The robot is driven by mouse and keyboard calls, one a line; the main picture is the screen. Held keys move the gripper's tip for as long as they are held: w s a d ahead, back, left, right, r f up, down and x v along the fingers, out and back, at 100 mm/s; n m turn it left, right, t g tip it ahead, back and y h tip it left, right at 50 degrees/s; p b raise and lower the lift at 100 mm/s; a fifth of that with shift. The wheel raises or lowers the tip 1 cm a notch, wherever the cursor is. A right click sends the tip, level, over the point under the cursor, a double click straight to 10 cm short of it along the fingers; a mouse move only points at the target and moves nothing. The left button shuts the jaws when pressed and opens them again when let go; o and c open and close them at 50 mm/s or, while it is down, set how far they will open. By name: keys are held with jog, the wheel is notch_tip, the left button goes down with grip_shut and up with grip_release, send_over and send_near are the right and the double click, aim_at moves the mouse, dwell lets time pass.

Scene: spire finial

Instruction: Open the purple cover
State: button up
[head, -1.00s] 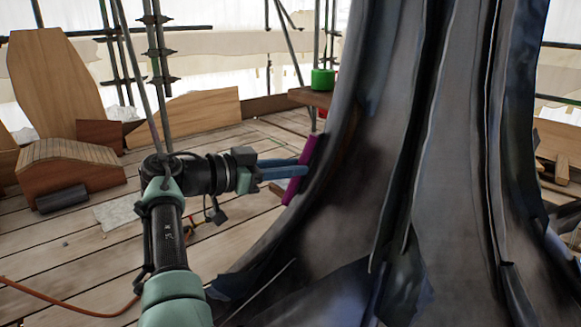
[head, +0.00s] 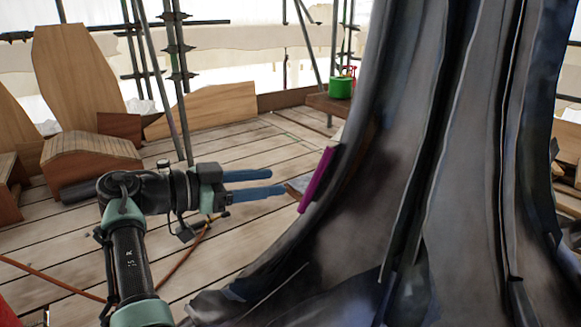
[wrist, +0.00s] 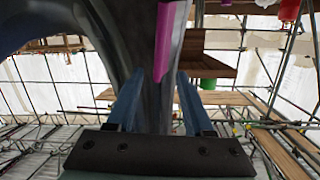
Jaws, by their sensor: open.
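The purple cover (head: 317,181) is a narrow tilted panel on the left flank of the dark spire (head: 450,150). It looks closed against or near the surface; how far it stands off I cannot tell. In the wrist view the cover (wrist: 164,40) shows at the top, beyond the fingers and slightly right of centre. My gripper (head: 279,183) has two blue fingers spread apart, with nothing between them. Its fingertips are to the left of the cover, with a gap between. In the wrist view my gripper (wrist: 157,88) is open and points toward the spire.
A green container (head: 340,88) stands on a wooden ledge (head: 325,104) behind the spire. Wooden panels (head: 65,75) and a curved wooden block (head: 90,155) are at the left. Scaffold poles (head: 180,80) stand behind. Plank floor (head: 235,150) around my gripper is mostly clear.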

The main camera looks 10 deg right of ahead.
jog(key=p+v, duration=0.1)
jog(key=v, duration=0.2)
jog(key=shift+s+a, duration=0.15)
jog(key=shift+a, duration=0.25)
